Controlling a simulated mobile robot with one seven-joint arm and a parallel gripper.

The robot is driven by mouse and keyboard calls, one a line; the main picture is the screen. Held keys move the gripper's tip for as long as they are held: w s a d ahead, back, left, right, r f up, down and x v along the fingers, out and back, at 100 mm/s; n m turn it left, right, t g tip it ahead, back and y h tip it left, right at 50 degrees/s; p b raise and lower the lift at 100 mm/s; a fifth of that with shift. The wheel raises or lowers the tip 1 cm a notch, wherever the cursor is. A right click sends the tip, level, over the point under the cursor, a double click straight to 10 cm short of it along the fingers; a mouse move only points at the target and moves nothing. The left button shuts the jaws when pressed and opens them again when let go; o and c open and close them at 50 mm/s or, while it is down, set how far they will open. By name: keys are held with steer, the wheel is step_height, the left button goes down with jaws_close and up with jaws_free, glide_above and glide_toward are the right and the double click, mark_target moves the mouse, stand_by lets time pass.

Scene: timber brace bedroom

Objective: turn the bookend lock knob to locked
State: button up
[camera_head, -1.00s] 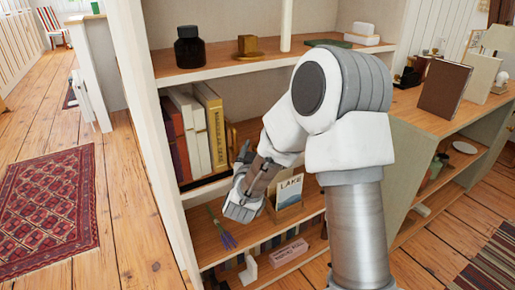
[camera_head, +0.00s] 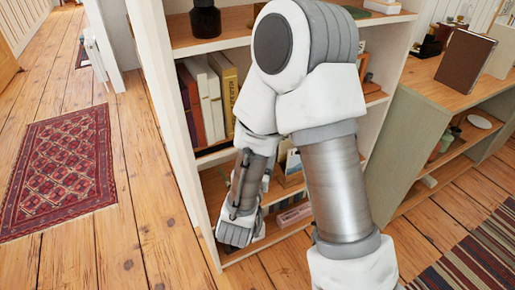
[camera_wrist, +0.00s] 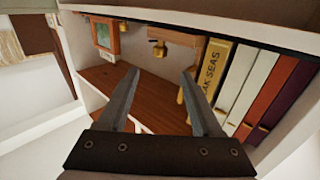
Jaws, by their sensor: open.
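A wooden bookend (camera_wrist: 187,47) stands against the yellow book (camera_wrist: 212,78) in the wrist view. A small brass knob-like part (camera_wrist: 160,48) shows on its left, and another brass piece (camera_wrist: 181,96) shows lower, by the right finger. I cannot tell for sure which is the lock knob or how it is set. My gripper (camera_wrist: 160,76) is open and empty, its fingers pointing toward the bookend, apparently short of it. In the head view my gripper (camera_head: 238,233) is low at the front of the bookcase, and my arm hides the bookend.
Several books (camera_head: 200,100) stand left of my arm on the middle shelf. A small framed item (camera_wrist: 104,36) is at the upper left of the wrist view. The bookcase's white side post (camera_head: 160,130) is close to my arm. Floor by the red rug (camera_head: 58,170) is clear.

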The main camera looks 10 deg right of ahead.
steer(key=shift+p+v, duration=1.7)
steer(key=shift+p, duration=1.6)
